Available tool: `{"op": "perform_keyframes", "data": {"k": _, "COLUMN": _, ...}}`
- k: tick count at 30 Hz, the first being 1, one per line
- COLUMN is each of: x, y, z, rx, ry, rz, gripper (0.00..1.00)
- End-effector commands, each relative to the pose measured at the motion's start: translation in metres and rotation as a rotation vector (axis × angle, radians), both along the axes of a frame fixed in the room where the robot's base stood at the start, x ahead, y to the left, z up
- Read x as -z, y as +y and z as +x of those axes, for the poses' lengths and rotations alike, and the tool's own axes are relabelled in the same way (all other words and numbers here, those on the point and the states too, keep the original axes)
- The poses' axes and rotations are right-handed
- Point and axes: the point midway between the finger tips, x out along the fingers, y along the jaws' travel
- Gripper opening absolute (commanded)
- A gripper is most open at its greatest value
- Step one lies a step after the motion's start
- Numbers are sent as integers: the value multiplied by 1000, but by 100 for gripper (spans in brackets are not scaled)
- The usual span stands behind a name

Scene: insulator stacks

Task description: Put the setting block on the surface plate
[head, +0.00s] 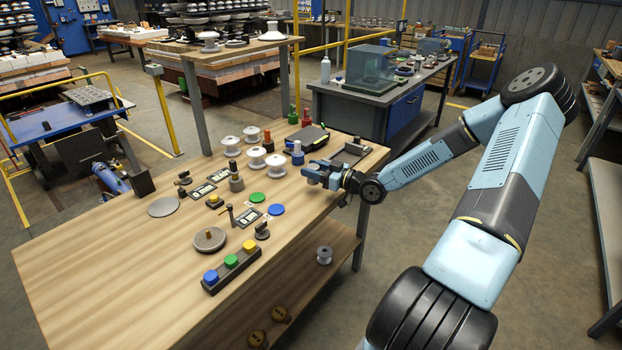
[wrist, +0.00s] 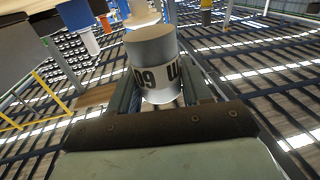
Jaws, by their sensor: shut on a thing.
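My gripper (head: 312,172) is above the right part of the wooden bench, near its right edge. In the wrist view my gripper (wrist: 158,92) is shut on a grey cylinder with a white band and dark printed characters, which I take as the setting block (wrist: 153,50). The jaws lie along both sides of it. In the head view the block is hard to tell from the jaws. A dark flat rectangular plate (head: 350,153), possibly the surface plate, lies at the bench's far right corner behind my gripper. I cannot tell its markings.
White insulators (head: 275,166), a black device (head: 308,137) and a blue-and-grey cylinder (head: 297,153) stand close to my gripper. Green and blue discs (head: 257,198) and a button box (head: 231,268) lie nearer. The bench's left front (head: 90,270) is clear.

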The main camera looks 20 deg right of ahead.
Motion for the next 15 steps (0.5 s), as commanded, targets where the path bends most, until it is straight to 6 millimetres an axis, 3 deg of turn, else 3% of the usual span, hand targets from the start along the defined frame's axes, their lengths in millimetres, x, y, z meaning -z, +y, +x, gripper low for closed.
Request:
{"op": "perform_keyframes", "data": {"k": 8, "x": 31, "y": 6, "z": 4, "rx": -1, "ry": 1, "rz": 2, "gripper": 0}}
{"op": "perform_keyframes", "data": {"k": 15, "x": 34, "y": 5, "z": 4, "rx": 0, "ry": -1, "rz": 0, "gripper": 0}}
